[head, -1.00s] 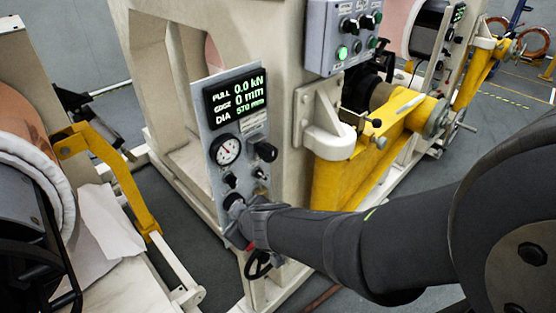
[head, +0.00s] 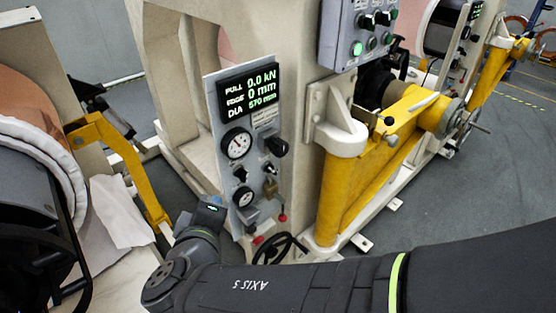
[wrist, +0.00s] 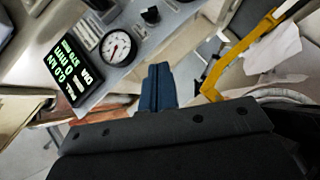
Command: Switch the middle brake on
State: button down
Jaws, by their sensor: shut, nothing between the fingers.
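The upright grey control panel (head: 215,110) on the middle machine carries a green-lit display (head: 248,95) reading 0.0 kN, 0 mm and 570 mm. Labels are too small to read, so I cannot tell which control is the brake. My gripper is at the panel's lower left in the head view, its fingertips hidden. The wrist view shows its dark blue fingers (wrist: 157,88) shut and empty, with the gauge (wrist: 117,47) and display (wrist: 68,65) to their left.
A grey button box (head: 340,35) with a green light is above right. A yellow arm (head: 350,190) stands right of the panel, another yellow bracket (head: 125,165) to the left beside a copper roll (head: 30,95). Floor shows at the right.

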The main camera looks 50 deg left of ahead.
aim_at(241, 180)
jog(key=shift+w+d+f+x, duration=0.2)
jog(key=shift+w+d+x, duration=0.15)
jog(key=shift+x, duration=1.75)
jog(key=shift+w+d+f+x, duration=0.25)
jog(key=shift+d+x, duration=0.1)
jog(key=shift+x, duration=1.75)
jog(key=shift+w+d+f+x, duration=0.15)
jog(key=shift+w+d+x, duration=0.2)
jog(key=shift+x, duration=1.75)
jog(key=shift+f, duration=0.15)
jog(key=shift+w+d+f+n+t, duration=0.1)
jog(key=shift+w+f+n+t, duration=0.05)
jog(key=shift+f+n+t, duration=0.3)
jog(key=n+t+y, duration=0.1)
jog(key=n, duration=0.1)
jog(key=w+f+n+t+y, duration=0.1)
jog(key=n+t+y, duration=0.1)
jog(key=shift+f+t, duration=0.15)
jog(key=shift+t, duration=0.1)
